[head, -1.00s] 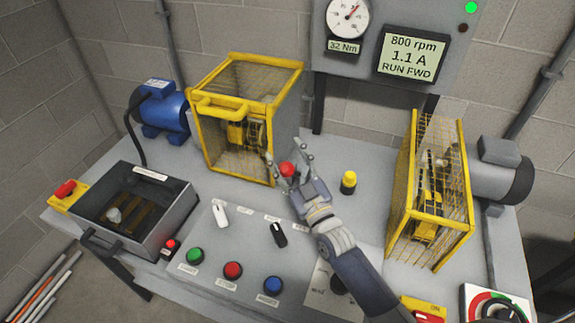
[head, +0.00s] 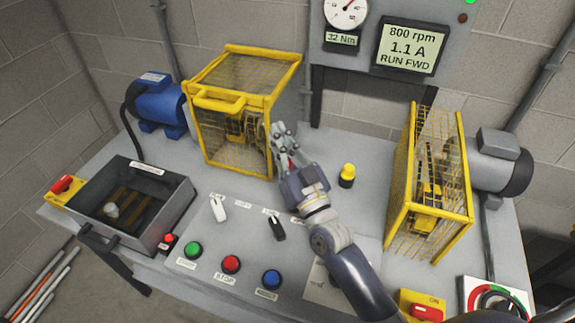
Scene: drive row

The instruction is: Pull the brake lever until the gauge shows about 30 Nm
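The round gauge (head: 345,10) is cut off by the top edge; its small display (head: 342,39) reads 32 Nm. My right gripper (head: 282,130) is above the bench, just right of the left yellow cage, with its fingers pointing away from me. The brake lever itself cannot be made out. The fingers look closer together, but whether they hold anything cannot be seen. My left gripper is out of view.
Yellow mesh cages stand left (head: 250,75) and right (head: 400,225) of the hand. A yellow-black post (head: 347,175) is close by on the right. Green (head: 193,250), red (head: 231,264) and blue (head: 271,280) buttons are in front. The screen (head: 409,46) reads 800 rpm, 1.1 A, RUN FWD.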

